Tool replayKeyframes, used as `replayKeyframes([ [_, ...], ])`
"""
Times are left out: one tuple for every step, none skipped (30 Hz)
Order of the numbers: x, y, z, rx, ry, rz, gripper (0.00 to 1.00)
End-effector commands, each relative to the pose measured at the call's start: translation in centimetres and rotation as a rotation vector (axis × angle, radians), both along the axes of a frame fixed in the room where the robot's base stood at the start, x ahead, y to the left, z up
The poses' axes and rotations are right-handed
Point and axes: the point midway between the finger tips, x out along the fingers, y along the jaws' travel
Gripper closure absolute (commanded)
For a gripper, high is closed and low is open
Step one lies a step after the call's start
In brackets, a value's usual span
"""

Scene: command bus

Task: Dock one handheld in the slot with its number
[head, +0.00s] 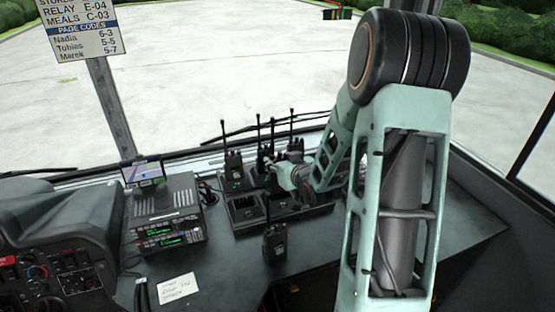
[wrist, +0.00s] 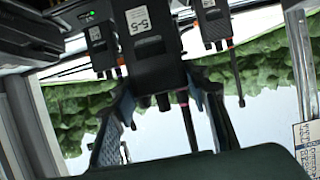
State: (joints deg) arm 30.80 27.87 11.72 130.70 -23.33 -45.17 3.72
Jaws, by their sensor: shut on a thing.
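My gripper (wrist: 165,110) is shut on a dark handheld (wrist: 150,55) with a white label reading 5-5. The wrist view is upside down, so the held handheld's antenna points down in that picture. In the head view my gripper is partly hidden by my arm, over the charger's back row. The charger (head: 243,214) has empty front slots. A docked handheld (head: 232,165) stands upright at the back left. Another handheld (head: 275,243) stands on the dash in front of the charger. Whether the held handheld is seated in a slot cannot be told.
A radio unit with a small screen (head: 168,222) stands left of the charger. A sign (head: 84,30) lists page codes: Nadia 6-3, Tobias 5-5, Marek 5-7. A paper note (head: 177,288) lies on the dash. The windscreen is behind the charger. Bare dash lies at right.

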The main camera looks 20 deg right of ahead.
Motion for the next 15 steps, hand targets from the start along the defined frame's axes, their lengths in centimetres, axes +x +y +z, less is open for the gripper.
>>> replayKeyframes([
  [0.1, 0.0, -0.1, 0.000, -0.003, 0.000, 1.00],
  [0.1, 0.0, -0.1, 0.000, -0.003, 0.000, 1.00],
  [0.1, 0.0, -0.3, 0.000, -0.003, 0.000, 1.00],
  [0.1, 0.0, -0.4, 0.000, -0.003, 0.000, 1.00],
  [0.1, 0.0, -0.5, 0.000, -0.003, 0.000, 1.00],
  [0.1, 0.0, -0.7, 0.000, -0.002, 0.000, 1.00],
  [0.1, 0.0, -0.8, 0.000, -0.002, 0.000, 1.00],
  [0.1, 0.0, -1.0, 0.000, -0.002, 0.000, 1.00],
  [0.1, 0.0, -1.1, 0.000, -0.002, 0.000, 1.00],
  [0.1, 0.0, -1.3, 0.000, -0.002, 0.000, 1.00],
  [0.1, 0.0, -1.4, 0.000, -0.002, 0.000, 1.00],
  [0.1, 0.0, -1.6, 0.000, -0.002, 0.000, 1.00],
  [0.1, 0.0, -1.7, 0.000, -0.002, 0.000, 1.00],
  [0.1, 0.0, -1.8, 0.000, -0.002, 0.000, 1.00],
  [0.1, 0.0, -2.0, 0.000, -0.003, 0.000, 1.00],
])
